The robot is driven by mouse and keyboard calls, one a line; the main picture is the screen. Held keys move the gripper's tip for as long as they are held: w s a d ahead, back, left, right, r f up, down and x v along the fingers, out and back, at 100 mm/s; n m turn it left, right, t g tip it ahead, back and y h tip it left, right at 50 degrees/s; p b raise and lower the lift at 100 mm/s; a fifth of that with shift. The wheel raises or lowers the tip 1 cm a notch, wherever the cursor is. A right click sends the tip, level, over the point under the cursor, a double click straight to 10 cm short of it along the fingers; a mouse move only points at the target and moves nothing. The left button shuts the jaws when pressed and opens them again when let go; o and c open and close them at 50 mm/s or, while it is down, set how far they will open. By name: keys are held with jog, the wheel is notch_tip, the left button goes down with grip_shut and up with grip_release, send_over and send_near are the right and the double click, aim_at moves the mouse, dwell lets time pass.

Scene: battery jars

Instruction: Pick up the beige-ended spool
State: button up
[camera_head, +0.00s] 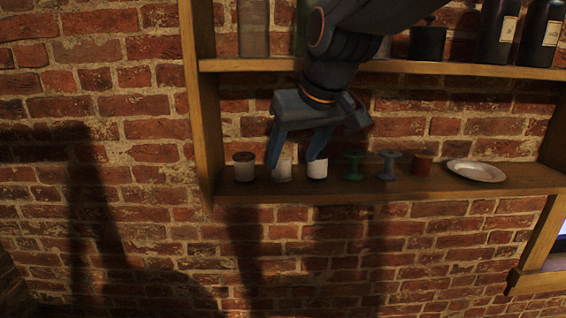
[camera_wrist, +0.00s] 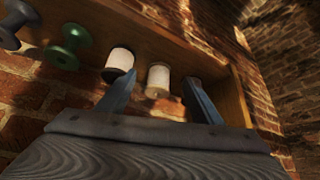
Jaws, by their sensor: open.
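The beige-ended spool (camera_wrist: 158,83) has a pale body and stands on the lower shelf. In the wrist view it shows between the two fingers of my gripper (camera_wrist: 159,78), with a gap on each side. In the head view the spool (camera_head: 282,172) is partly hidden behind my gripper (camera_head: 294,163). My gripper is open and empty, fingers pointing down at the shelf. One finger overlaps a white spool with a dark end (camera_wrist: 119,60). The other finger partly hides a brown-ended spool, which shows more clearly in the head view (camera_head: 244,170).
A green spool (camera_head: 354,166), a grey spool (camera_head: 389,166), an orange-brown spool (camera_head: 421,166) and a white plate (camera_head: 476,171) stand to the right on the lower shelf. The upper shelf (camera_head: 470,70) above holds dark bottles. A wooden side post (camera_head: 200,110) bounds the left.

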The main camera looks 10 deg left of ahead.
aim_at(286, 156)
jog(key=shift+w+a+p, duration=0.3)
jog(key=shift+w+a, duration=0.35)
jog(key=shift+w, duration=0.25)
jog(key=p+x, duration=0.1)
jog(key=x, duration=0.4)
jog(key=shift+w+f, duration=0.15)
jog(key=c, duration=1.1)
jog(key=shift+c, duration=0.2)
jog(key=shift+r, duration=0.3)
